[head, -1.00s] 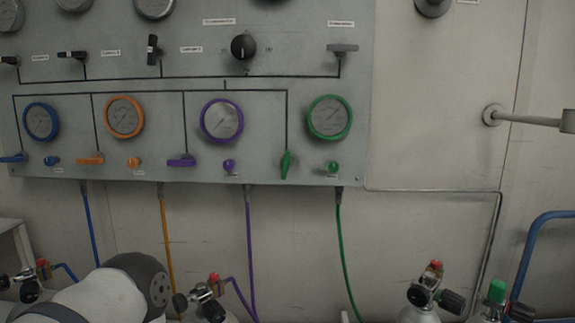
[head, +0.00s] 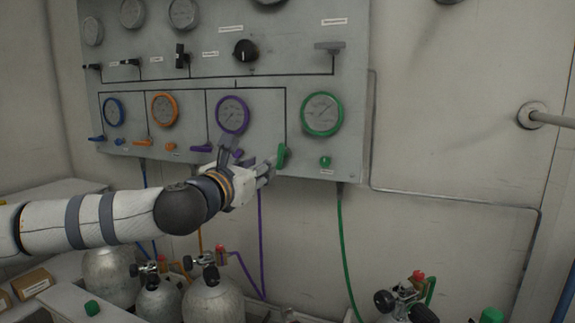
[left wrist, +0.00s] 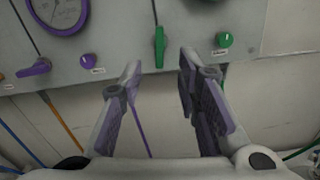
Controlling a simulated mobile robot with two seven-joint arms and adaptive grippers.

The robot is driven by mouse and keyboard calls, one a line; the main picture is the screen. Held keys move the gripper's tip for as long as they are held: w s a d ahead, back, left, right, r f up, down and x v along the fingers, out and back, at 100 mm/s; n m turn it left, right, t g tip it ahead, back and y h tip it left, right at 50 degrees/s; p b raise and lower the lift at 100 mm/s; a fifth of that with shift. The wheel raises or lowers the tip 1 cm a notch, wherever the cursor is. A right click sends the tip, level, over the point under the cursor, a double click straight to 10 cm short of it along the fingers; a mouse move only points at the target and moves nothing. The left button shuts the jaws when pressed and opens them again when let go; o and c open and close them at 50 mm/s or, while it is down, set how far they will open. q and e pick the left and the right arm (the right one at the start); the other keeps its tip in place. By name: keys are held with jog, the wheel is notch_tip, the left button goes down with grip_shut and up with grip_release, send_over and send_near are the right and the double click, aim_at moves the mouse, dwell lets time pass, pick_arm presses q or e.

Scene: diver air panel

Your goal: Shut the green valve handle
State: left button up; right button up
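The green valve handle (head: 282,156) stands upright on the lower edge of the grey panel, below the green-rimmed gauge (head: 322,114). It also shows upright in the left wrist view (left wrist: 160,47), in line with the gap between my fingers and beyond their tips. My left gripper (head: 250,154) is open and empty, just left of the handle in the head view. In the left wrist view its two fingers (left wrist: 160,68) are spread wide. I cannot tell how small the gap to the handle is. My right gripper is not in view.
A green knob (head: 325,161) sits right of the handle. A purple handle (head: 201,148) and purple knob (left wrist: 87,60) lie to the left. A green hose (head: 345,250) hangs below the panel. Gas cylinders (head: 213,300) stand below my arm. The wall right of the panel is mostly clear.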

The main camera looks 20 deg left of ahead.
aim_at(279, 156)
pick_arm(q)
jog(key=w, duration=0.8)
jog(key=w+a+b, duration=0.1)
jog(key=w, duration=0.3)
jog(key=shift+f, duration=0.25)
jog(key=shift+s, duration=0.1)
grip_shut()
